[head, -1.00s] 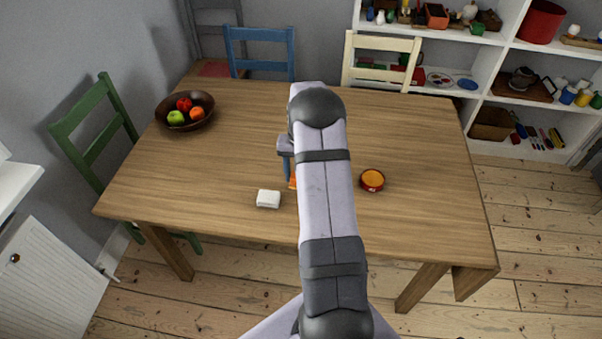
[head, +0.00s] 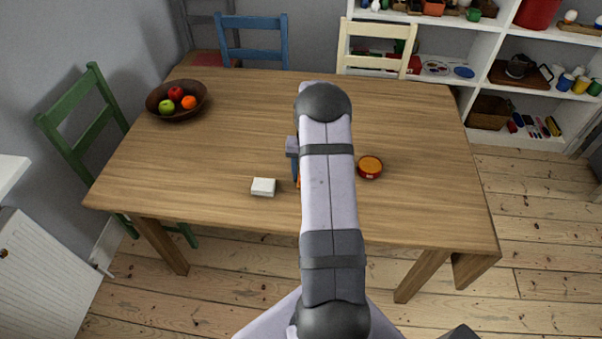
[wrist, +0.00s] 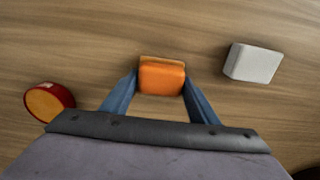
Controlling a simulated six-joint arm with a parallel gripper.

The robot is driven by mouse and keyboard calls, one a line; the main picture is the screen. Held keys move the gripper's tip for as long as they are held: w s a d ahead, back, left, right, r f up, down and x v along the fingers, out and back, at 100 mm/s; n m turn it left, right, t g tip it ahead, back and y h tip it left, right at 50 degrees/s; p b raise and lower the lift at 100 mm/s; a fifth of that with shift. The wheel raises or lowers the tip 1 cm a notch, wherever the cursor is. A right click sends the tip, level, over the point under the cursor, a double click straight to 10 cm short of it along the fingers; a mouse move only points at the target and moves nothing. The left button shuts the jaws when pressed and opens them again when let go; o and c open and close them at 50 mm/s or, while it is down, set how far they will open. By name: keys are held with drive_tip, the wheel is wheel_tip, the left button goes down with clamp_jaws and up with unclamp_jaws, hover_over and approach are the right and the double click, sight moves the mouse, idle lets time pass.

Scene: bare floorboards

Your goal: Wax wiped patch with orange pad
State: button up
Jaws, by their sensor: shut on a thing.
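The orange pad (wrist: 162,76) is between the two blue fingers of my gripper (wrist: 159,84) in the wrist view, and the gripper is shut on it. In the head view my arm hides most of the gripper (head: 296,178), and only a sliver of orange shows beside it. The pad is over the wooden table (head: 230,130); I cannot tell whether it touches the top. A round red tin with orange wax (head: 370,167) stands to the right of my arm, and it also shows in the wrist view (wrist: 46,102). No wiped patch can be told apart from the wood grain.
A white block (head: 263,187) lies left of my gripper, also in the wrist view (wrist: 254,63). A dark bowl of fruit (head: 176,114) stands at the table's back left. Blue (head: 253,44), cream (head: 378,48) and green (head: 84,120) chairs border the table. Its right side is clear.

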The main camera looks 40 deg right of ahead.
drive_tip(key=shift+s+d, duration=2.7)
drive_tip(key=shift+s, duration=0.1)
drive_tip(key=shift+w+d+f+b, duration=0.1)
drive_tip(key=shift+w+d+b, duration=0.45)
drive_tip(key=shift+w+d, duration=0.35)
drive_tip(key=shift+w+a, duration=0.85)
drive_tip(key=shift+a, duration=0.2)
drive_tip(key=shift+w+a+b, duration=0.4)
drive_tip(key=shift+w+a, duration=2.8)
drive_tip(key=shift+a, duration=0.05)
drive_tip(key=shift+w+d, duration=0.75)
drive_tip(key=shift+d, duration=0.2)
drive_tip(key=shift+s+d, duration=0.8)
drive_tip(key=shift+s, duration=0.15)
drive_tip(key=shift+s+d+p, duration=0.3)
drive_tip(key=shift+s+d, duration=2.9)
wheel_tip(320, 180, up, 8)
drive_tip(key=p, duration=0.5)
